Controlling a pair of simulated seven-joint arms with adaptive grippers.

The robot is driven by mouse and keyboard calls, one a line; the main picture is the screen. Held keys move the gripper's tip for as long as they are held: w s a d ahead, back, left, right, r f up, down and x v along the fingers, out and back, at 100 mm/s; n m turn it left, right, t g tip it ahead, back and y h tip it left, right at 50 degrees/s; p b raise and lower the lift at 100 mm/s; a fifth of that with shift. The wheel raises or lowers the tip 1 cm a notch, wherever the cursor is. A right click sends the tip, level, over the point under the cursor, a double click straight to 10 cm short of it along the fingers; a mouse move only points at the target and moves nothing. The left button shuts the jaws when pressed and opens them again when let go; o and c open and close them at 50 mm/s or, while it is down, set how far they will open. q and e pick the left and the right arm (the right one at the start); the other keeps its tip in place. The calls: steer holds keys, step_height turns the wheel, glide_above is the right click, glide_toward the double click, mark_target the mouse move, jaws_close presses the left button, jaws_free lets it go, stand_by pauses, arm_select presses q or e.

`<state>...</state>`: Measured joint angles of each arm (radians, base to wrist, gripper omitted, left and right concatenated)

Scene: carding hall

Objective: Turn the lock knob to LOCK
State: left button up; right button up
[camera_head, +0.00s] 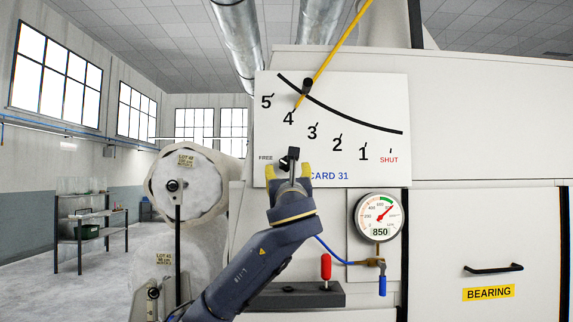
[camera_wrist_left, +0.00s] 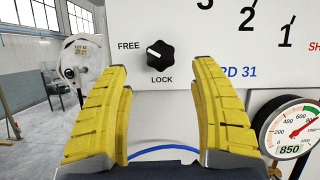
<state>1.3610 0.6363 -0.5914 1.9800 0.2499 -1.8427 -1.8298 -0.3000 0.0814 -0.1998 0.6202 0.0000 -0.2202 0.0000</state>
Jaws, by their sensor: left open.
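The lock knob (camera_wrist_left: 160,53) is black and fluted, on the white panel (camera_wrist_left: 190,100), between the words FREE at its left and LOCK below. Its white mark points up-left, toward FREE. In the head view the knob (camera_head: 289,156) shows just above my left gripper (camera_head: 288,172), and LOCK is hidden. My left gripper is open, its two yellow fingers apart. In the left wrist view the gripper (camera_wrist_left: 158,72) has the knob between and beyond its fingertips. I see no contact with the knob. My right gripper is not in view.
A yellow lever (camera_head: 330,58) crosses the numbered scale near 4. A pressure gauge (camera_head: 378,216) reading 850 hangs at the lower right, with a blue tube to its left. A red-handled lever (camera_head: 326,268) stands below. Large rolls (camera_head: 205,185) stand left of the panel.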

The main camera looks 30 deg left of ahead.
mark_target(287, 165)
arm_select(q)
steer(key=x, duration=0.8)
steer(key=shift+c, duration=0.2)
steer(key=c, duration=1.2)
steer(key=shift+o, duration=0.2)
